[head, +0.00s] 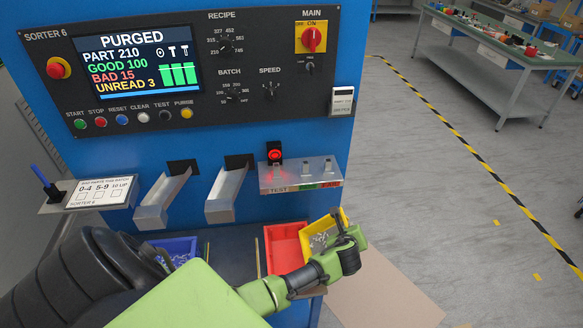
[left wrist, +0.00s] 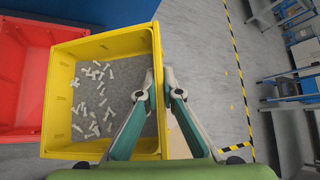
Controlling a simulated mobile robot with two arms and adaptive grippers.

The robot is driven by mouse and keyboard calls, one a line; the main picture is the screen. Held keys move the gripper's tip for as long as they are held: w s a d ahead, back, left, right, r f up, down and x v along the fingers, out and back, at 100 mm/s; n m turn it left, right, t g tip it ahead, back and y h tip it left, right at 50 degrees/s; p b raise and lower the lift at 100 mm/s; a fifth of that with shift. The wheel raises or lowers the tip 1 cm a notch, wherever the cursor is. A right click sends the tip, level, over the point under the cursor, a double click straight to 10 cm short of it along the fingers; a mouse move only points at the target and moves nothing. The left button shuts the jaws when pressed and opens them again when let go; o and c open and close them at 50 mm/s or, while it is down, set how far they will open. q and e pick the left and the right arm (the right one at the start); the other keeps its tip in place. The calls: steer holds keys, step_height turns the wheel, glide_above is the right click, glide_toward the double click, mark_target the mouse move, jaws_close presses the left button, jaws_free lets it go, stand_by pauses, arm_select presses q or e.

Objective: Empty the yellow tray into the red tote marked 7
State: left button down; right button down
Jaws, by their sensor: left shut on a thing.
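The yellow tray (head: 307,240) is beside the red bin, with pale small parts inside; it fills the middle of the left wrist view (left wrist: 100,44). The white, bolt-like parts (left wrist: 98,92) lie scattered on its floor, mostly in the left half. My left gripper (head: 342,222) is shut on the tray's right wall; its fingertips straddle that wall in the left wrist view (left wrist: 157,78). The red bin (head: 284,232) is left of the tray and looks empty where visible (left wrist: 18,85). I see no 7 on it. My right gripper is not in view.
A blue bin (head: 180,246) stands further left, partly behind my arm. The blue sorter (head: 110,165) with its chutes (head: 228,192) and test shelf (head: 300,176) rises behind. Open floor (head: 430,190) lies right, with a striped line (head: 468,155) and a workbench (head: 500,60).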

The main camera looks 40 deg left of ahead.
arm_select(q)
steer(key=shift+s+a+r, duration=0.1)
steer(key=shift+a+r, duration=0.05)
steer(key=shift+r, duration=0.05)
steer(key=shift+s+a+f, duration=0.1)
steer(key=shift+s, duration=0.05)
steer(key=shift+t, duration=0.3)
steer(key=shift+s+a+b, duration=0.3)
steer(key=shift+s+b, duration=0.05)
steer(key=shift+b, duration=0.05)
steer(key=shift+a+r+n+t+h, duration=0.1)
steer(key=shift+r+n+t+h, duration=0.1)
steer(key=shift+n+t+h, duration=0.1)
steer(key=shift+s, duration=0.15)
